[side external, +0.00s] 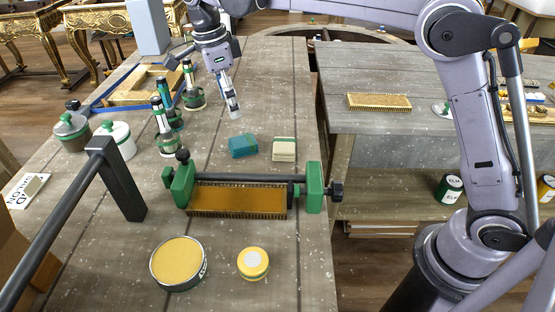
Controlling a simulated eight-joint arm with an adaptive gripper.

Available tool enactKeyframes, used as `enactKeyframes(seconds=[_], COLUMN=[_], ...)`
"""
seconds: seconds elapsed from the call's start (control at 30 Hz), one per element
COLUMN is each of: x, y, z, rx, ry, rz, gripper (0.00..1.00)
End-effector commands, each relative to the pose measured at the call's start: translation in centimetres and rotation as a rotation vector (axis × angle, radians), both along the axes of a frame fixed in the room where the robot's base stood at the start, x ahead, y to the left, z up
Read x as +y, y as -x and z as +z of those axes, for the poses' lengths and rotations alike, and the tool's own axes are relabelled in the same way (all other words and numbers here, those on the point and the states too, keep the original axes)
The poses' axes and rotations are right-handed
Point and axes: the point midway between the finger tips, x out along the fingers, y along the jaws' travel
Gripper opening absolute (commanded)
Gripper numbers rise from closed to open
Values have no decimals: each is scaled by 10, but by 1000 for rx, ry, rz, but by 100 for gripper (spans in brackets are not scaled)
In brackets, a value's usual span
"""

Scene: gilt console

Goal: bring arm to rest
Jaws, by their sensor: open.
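My gripper (214,80) hangs from my arm over the far part of the near workbench (275,115). It points down, with its jaws apart and nothing seen between them. One pale finger shows clearly on its right side; the other is harder to make out. Green-and-brass bottle-like tools (193,92) stand close to its left in the picture. A teal block (243,146) and a cream block (284,149) lie on the bench nearer the camera, apart from the gripper.
A green-ended clamp (180,185) holds a gold panel (238,200). A round tin (178,262) and a yellow jar (253,262) stand in front. Two lidded pots (114,137), a dark bar frame (118,180) and a gilt frame (135,90) are left. A second table (430,65) stands right, beyond a gap.

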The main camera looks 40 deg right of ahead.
Motion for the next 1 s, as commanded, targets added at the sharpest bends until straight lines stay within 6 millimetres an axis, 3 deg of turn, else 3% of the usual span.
enactKeyframes(seconds=[0.03, 0.93, 1.0], x=[1, -17, -17], y=[0, 6, 7], z=[6, -119, -110], rx=[0, 0, -1], ry=[0, 0, 0], rz=[0, -1, 0], gripper=[74, 74, 74])
